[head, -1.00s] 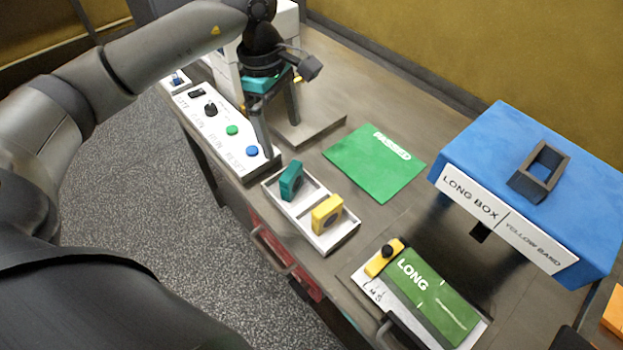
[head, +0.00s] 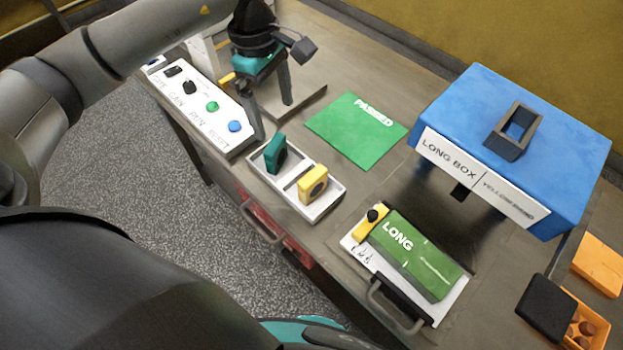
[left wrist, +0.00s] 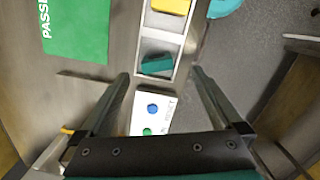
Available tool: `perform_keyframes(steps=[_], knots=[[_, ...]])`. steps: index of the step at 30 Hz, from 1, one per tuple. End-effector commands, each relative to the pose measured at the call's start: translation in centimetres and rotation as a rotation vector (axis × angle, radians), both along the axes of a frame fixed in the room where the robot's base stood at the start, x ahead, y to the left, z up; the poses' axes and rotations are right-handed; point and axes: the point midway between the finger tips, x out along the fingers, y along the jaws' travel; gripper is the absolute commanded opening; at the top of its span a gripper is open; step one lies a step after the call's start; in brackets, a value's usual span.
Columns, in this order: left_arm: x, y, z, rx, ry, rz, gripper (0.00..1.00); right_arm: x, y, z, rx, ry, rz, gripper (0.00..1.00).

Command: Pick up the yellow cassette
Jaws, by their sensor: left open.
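The yellow cassette (head: 313,185) stands upright in the right compartment of a white two-part tray (head: 322,212). It also shows at the top edge of the left wrist view (left wrist: 170,5), partly cut off. A teal cassette (head: 275,153) stands in the tray's other compartment, nearer my gripper; it also shows in the left wrist view (left wrist: 157,66). My left gripper (head: 272,120) is open and empty, fingers pointing down, above and behind the tray's teal end. In the left wrist view its fingertips (left wrist: 160,73) frame the teal cassette's end. My right gripper is not in view.
A white button panel (head: 205,108) lies left of the tray. A green mat (head: 357,131) lies behind it. A green LONG block (head: 415,255) on a white plate is at the right front, a blue box stand (head: 540,150) beyond. An orange container (head: 590,325) is at far right.

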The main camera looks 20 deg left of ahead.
Motion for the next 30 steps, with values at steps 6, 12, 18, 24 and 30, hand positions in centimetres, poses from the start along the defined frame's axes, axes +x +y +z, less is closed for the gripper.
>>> perform_keyframes(steps=[6,12,18,24,30], knots=[[-2.1,-6.7,2.6,0.058,-0.015,-0.220,1.00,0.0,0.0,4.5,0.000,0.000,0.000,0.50],[-3.1,-9.0,2.6,0.084,-0.030,-0.299,1.00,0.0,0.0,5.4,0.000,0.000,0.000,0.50],[-3.2,-9.0,-1.1,0.085,-0.026,-0.300,1.00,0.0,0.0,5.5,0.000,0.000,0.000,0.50],[-3.3,-9.0,-5.1,0.085,-0.027,-0.300,1.00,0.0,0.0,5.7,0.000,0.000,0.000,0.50],[-3.1,-9.0,-7.1,0.084,-0.032,-0.300,1.00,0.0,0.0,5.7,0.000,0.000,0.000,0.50]])
